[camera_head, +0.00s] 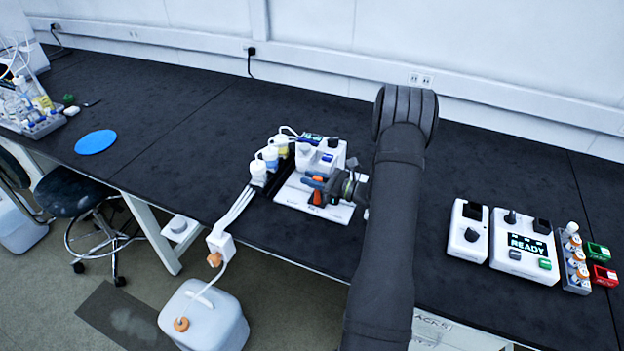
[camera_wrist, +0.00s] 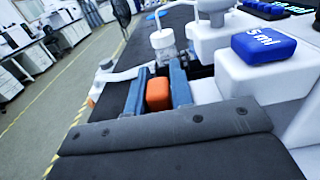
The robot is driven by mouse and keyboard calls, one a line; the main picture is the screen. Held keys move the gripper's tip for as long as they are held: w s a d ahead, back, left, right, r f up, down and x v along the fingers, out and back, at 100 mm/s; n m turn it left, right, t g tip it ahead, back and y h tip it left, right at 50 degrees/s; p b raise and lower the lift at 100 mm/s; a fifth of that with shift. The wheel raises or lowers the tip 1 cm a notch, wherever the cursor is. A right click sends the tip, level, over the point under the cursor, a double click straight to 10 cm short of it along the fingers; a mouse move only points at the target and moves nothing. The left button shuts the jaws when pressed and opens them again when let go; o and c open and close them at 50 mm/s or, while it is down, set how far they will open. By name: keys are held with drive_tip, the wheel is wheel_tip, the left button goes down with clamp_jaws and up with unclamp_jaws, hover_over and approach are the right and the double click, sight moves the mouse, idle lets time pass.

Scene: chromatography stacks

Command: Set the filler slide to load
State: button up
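The filler station has a white base plate (camera_head: 336,212) near the bench's front edge, with a white housing behind it. My gripper (camera_wrist: 158,92) is low over this plate, its two blue-grey fingers on either side of an orange block (camera_wrist: 158,95). In the head view, the orange block (camera_head: 317,198) shows beside a blue finger. My arm comes in from the right and hides part of the station.
A blue block marked 5 ml (camera_wrist: 263,47) sits on the white housing close by. Capped bottles (camera_head: 259,172) with tubes stand left of the station. A controller reading READY (camera_head: 527,245) and a vial rack (camera_head: 575,262) stand at right. A blue disc (camera_head: 95,142) lies at left.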

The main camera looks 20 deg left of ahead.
clamp_jaws()
drive_tip(key=d, duration=0.8)
drive_tip(key=o, duration=0.5)
unclamp_jaws()
drive_tip(key=d, duration=1.7)
drive_tip(key=shift+d, duration=0.25)
drive_tip(key=a, duration=1.8)
